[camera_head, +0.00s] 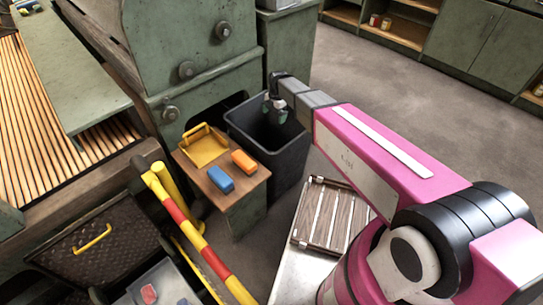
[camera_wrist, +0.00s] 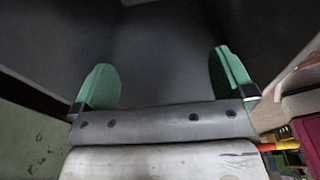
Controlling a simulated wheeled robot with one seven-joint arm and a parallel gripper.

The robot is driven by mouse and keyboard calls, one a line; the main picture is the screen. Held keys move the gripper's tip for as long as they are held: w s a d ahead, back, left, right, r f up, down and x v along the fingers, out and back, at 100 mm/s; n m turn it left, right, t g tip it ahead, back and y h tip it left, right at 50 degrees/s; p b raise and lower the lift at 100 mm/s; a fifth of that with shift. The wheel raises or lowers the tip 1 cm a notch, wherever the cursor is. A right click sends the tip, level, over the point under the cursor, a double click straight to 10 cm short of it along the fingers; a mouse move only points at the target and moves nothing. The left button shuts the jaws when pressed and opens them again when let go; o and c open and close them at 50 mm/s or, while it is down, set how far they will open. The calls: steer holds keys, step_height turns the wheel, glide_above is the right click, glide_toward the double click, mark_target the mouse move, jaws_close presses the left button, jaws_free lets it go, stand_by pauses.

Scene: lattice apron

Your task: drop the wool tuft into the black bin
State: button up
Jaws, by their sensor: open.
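The black bin (camera_head: 290,163) stands on the floor beside the green machine, right of a small wooden table. My gripper (camera_head: 274,110) is over the bin's opening, at about the rim and pointing down. In the wrist view its two green fingers (camera_wrist: 165,85) are wide apart with nothing between them. The dark grey bin inside (camera_wrist: 160,40) fills the view beyond them. I see no wool tuft in either view; the bottom of the bin is not clear to see.
The small table (camera_head: 247,187) holds a yellow tray (camera_head: 205,150), a blue block (camera_head: 220,179) and an orange block (camera_head: 244,161). A red and yellow striped rail (camera_head: 195,240) and a dark woven crate (camera_head: 105,255) are at lower left. Open floor (camera_head: 400,95) lies at upper right.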

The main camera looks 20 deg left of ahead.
step_height(320, 180, up, 10)
steer(key=w, duration=0.1)
steer(key=shift+d, duration=0.3)
stand_by(0.3)
